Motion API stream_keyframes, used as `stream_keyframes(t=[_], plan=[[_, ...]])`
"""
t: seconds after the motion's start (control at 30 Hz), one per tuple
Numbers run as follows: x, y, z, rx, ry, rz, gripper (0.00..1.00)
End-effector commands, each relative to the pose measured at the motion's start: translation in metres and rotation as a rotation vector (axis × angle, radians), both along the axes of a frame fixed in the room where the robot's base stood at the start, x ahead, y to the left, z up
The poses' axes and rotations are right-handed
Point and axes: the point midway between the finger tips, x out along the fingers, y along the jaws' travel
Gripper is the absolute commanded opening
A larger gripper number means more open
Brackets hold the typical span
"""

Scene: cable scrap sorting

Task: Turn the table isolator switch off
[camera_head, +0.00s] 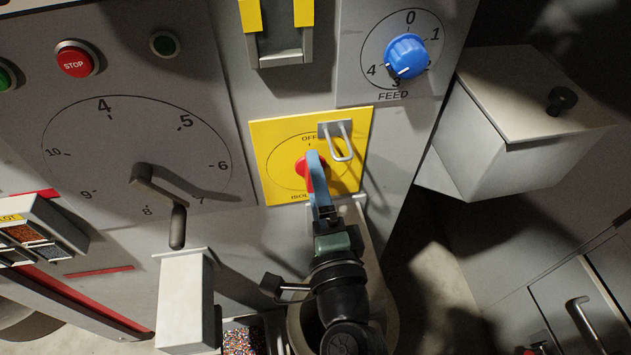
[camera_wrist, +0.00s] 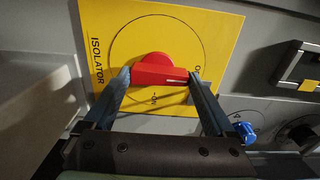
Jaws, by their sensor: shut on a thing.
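The isolator is a yellow plate (camera_head: 264,142) on the grey panel, with a red rotary handle (camera_head: 303,172) at its middle. My gripper (camera_wrist: 160,78) is shut on the red handle (camera_wrist: 155,70), with one blue-grey finger at each end of it. In the wrist view the plate (camera_wrist: 125,22) appears turned sideways. The handle's white pointer line faces right, toward the OFF mark, which a finger partly hides. The ON mark (camera_wrist: 155,97) shows below the handle. In the head view my gripper (camera_head: 316,170) covers much of the handle.
A metal hasp loop (camera_head: 340,141) sticks out at the plate's upper right. A blue FEED knob (camera_head: 405,55) sits above right. A large dial with a crank (camera_head: 162,190) and a red STOP button (camera_head: 74,60) are left. A grey box (camera_head: 500,150) juts out at right.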

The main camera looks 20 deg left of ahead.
Motion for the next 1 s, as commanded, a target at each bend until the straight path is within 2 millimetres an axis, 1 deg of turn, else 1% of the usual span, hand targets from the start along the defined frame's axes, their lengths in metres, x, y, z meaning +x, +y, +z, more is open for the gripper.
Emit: stream_keyframes(t=[0.03, 0.07, 0.1, 0.33, 0.47, 0.57, 0.8, 1.0], plan=[[0.0, 0.0, -0.001, -0.006, 0.0, -0.001, 0.34], [0.0, 0.0, -0.001, -0.006, 0.0, -0.001, 0.94], [0.0, 0.0, -0.001, -0.006, 0.0, -0.001, 1.0], [0.0, 0.0, -0.001, -0.003, 0.001, 0.0, 1.0], [-0.006, -0.004, -0.002, -0.001, 0.002, -0.001, 1.0], [-0.018, -0.012, -0.003, -0.002, 0.002, -0.003, 1.0], [-0.061, -0.042, -0.004, -0.003, 0.003, -0.005, 1.0], [-0.091, -0.062, -0.003, -0.005, 0.002, -0.004, 1.0]])
